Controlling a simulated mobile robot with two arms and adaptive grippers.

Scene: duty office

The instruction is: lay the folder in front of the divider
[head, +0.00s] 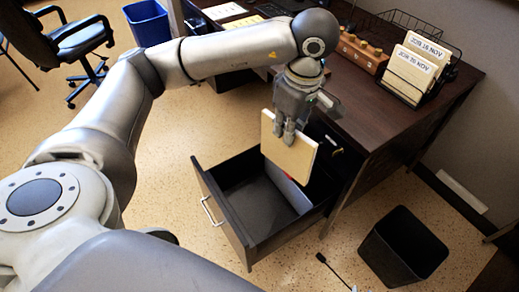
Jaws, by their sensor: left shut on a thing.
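My left gripper (288,134) is shut on the upper edge of a cream-coloured folder (289,158). The folder hangs roughly upright, its lower part over the open dark drawer (223,208) of the desk. A light grey panel, which looks like the divider (290,192), stands inside the drawer below the folder. The folder hides the panel's upper part and the back of the drawer. I cannot tell whether the folder touches the panel. The drawer's front part has a bare dark floor. My right gripper is out of view.
A black bin (403,246) stands right of the drawer. A blue bin (148,22) and office chair (75,40) are farther back. Floor left of the drawer is clear.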

